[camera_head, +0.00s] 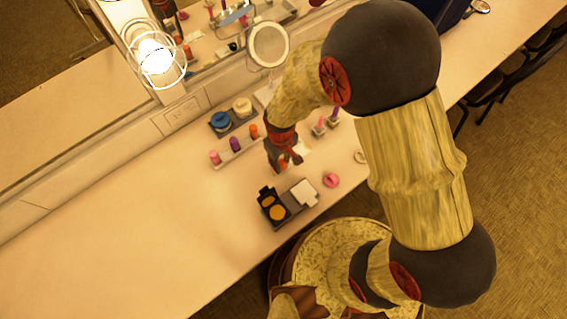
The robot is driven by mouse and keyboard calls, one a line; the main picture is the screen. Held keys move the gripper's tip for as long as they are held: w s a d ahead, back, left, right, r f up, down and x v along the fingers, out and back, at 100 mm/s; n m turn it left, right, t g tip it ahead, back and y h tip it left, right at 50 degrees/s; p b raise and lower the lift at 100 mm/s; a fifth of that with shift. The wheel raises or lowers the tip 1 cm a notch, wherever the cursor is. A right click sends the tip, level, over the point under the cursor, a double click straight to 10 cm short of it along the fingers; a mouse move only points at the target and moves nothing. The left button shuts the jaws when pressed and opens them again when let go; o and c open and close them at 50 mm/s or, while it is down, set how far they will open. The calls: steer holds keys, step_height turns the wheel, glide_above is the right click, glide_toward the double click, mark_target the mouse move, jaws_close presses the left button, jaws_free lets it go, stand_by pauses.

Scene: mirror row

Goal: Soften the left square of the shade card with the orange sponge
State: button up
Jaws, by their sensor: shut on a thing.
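My gripper (286,163) is over the counter near the middle of the view, pointing down. It is shut on a small orange thing (283,164), which looks like the orange sponge and is mostly hidden by the fingers. A pale, flat patch (304,147) just right of the gripper looks like part of the shade card. My gripper and wrist cover some of it, and its squares cannot be made out. I cannot tell whether the sponge touches the card.
A rack (238,149) holds pink, purple and orange pieces. Behind it is a tray with blue and cream jars (220,121). An open black compact (272,206) stands nearer, beside a white pad (304,193) and a pink ring-shaped item (331,180). A round mirror (268,45) stands behind. The left counter is clear.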

steer(key=shift+w+a, duration=0.4)
steer(key=shift+w, duration=0.15)
steer(key=shift+w+a, duration=0.1)
steer(key=shift+w+a, duration=0.1)
steer(key=shift+w, duration=0.05)
steer(key=shift+s+d+p, duration=0.3)
steer(key=shift+s+d, duration=0.3)
steer(key=shift+s, duration=0.2)
steer(key=shift+s+d+p, duration=0.3)
steer(key=shift+s+d, duration=0.25)
steer(key=shift+s, duration=0.25)
step_height(320, 180, up, 7)
steer(key=p, duration=0.5)
steer(key=shift+w, duration=0.1)
